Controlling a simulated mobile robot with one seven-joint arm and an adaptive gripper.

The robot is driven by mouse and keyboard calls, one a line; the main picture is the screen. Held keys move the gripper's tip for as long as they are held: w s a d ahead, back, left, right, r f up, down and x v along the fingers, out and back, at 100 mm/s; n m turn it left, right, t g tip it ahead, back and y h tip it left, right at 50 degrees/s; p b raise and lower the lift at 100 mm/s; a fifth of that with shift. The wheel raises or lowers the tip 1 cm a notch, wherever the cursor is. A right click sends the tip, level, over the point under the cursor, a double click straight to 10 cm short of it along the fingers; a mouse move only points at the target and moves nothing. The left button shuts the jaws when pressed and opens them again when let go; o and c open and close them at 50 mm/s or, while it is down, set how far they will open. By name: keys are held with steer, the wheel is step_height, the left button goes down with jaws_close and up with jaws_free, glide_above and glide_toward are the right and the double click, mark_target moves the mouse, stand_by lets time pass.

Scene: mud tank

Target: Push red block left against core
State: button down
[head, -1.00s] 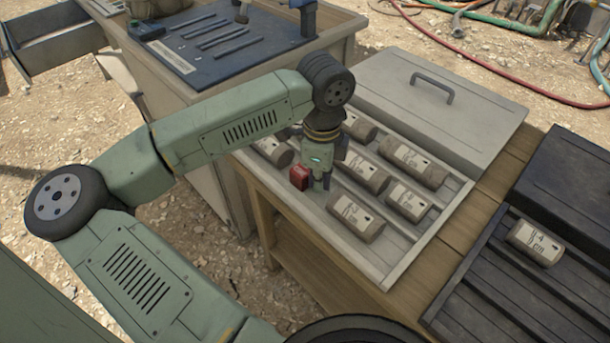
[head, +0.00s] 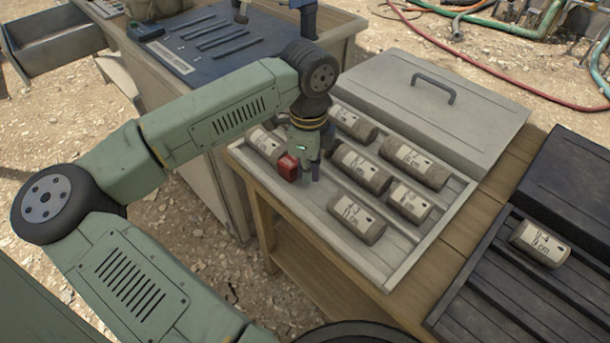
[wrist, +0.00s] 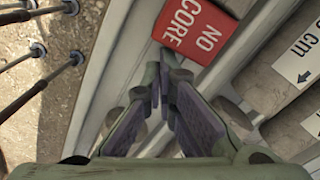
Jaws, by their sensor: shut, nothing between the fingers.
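The red block (head: 288,168), lettered "NO CORE" in the wrist view (wrist: 203,30), lies in the grey core tray (head: 303,199). A core (head: 264,143) lies just left of and behind it; I cannot tell whether they touch. My gripper (head: 311,179) is shut and empty, pointing down at the block's right side in the head view. In the wrist view its fingertips (wrist: 166,62) are together by the block's lower left corner. Whether they touch the block is unclear. My wrist hides part of the tray behind the block.
Several labelled cores, such as this one (head: 360,168), lie in the tray to the right. The tray's grey lid (head: 410,95) is behind. A black tray (head: 490,285) with one core (head: 540,243) stands at right. The near lane right of my gripper is clear up to another core (head: 356,217).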

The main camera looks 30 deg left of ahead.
steer(key=shift+s+d+r, duration=0.25)
steer(key=shift+d+r, duration=0.25)
steer(key=shift+d, duration=0.2)
steer(key=shift+s+d+r, duration=0.25)
steer(key=shift+d+r, duration=0.2)
steer(key=shift+d, duration=0.2)
step_height(320, 180, up, 8)
steer(key=p, duration=0.3)
